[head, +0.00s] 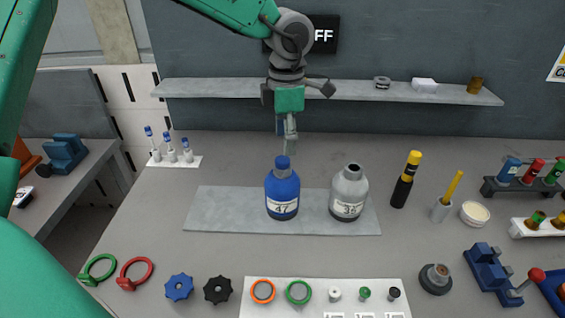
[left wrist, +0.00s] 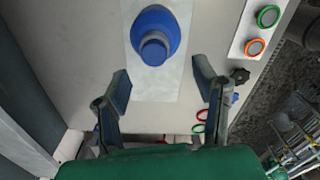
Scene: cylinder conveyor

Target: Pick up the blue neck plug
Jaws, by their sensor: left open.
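The blue neck plug (head: 283,162) sits in the neck of the blue bottle (head: 282,190), which stands upright on a grey mat (head: 220,209). My left gripper (head: 290,148) points down, above and apart from the bottle, with its fingers overlapping in the head view. In the left wrist view the fingers of my left gripper (left wrist: 161,72) are spread wide and empty. The plug (left wrist: 154,52) and the bottle (left wrist: 155,22) show there beyond the fingertips, toward the top of the picture. My right gripper is not in view.
A grey bottle (head: 348,190) stands just right of the blue one. A black and yellow tool (head: 405,180) stands farther right. Rings, knobs and small plugs lie along the front. A wall shelf (head: 220,88) runs behind the gripper. The bench left of the mat is mostly clear.

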